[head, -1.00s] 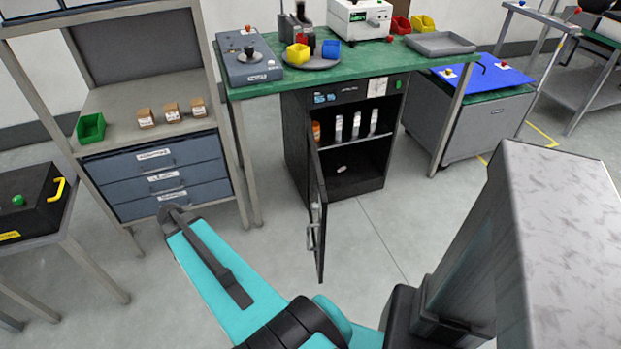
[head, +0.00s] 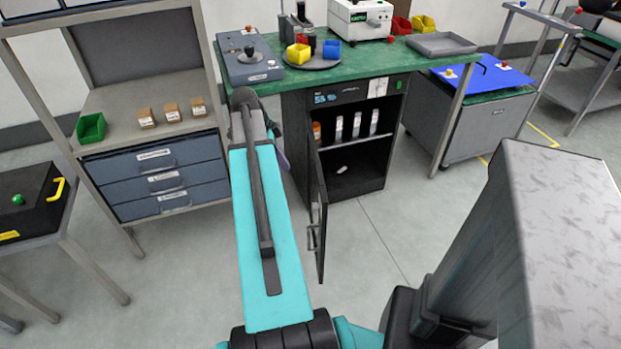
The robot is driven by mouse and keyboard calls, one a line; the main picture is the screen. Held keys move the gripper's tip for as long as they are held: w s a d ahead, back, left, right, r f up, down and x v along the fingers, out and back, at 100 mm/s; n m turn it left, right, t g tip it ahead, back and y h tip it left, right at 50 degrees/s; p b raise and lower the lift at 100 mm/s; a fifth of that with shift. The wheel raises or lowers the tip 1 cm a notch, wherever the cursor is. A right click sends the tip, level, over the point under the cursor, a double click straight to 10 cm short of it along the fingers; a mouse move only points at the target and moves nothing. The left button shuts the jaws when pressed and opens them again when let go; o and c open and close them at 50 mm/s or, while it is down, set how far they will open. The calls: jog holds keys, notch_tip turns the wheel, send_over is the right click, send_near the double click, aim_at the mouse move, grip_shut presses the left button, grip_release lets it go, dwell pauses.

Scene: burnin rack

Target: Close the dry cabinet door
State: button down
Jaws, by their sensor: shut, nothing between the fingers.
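The black dry cabinet (head: 345,92) stands under the green-topped bench. Its door (head: 318,215) is hinged on the cabinet's left side and stands open, swung out toward me and seen nearly edge-on. The door's handle (head: 312,237) is on its near part. Inside are an orange container (head: 316,130), several pale tubes on a shelf and a small white item lower down. My arm's cyan link lies to the left of the door, apart from it in the picture. My gripper is hidden behind that link.
A green bench (head: 400,60) carries a joystick box (head: 248,62), bins and an instrument. A drawer unit (head: 155,180) stands left, and a grey cabinet (head: 480,125) right. The floor (head: 370,240) right of the door is clear.

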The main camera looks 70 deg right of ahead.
jog(key=shift+s+d+r+m, duration=0.3)
jog(key=shift+s+d+r, duration=0.05)
jog(key=shift+s+r, duration=0.15)
jog(key=shift+f, duration=0.15)
jog(key=s+d+f+p, duration=0.1)
jog(key=s+d+f, duration=0.2)
jog(key=s+f, duration=0.3)
jog(key=x, duration=0.3)
jog(key=shift+f, duration=0.15)
dwell(0.5)
jog(key=shift+w, duration=0.1)
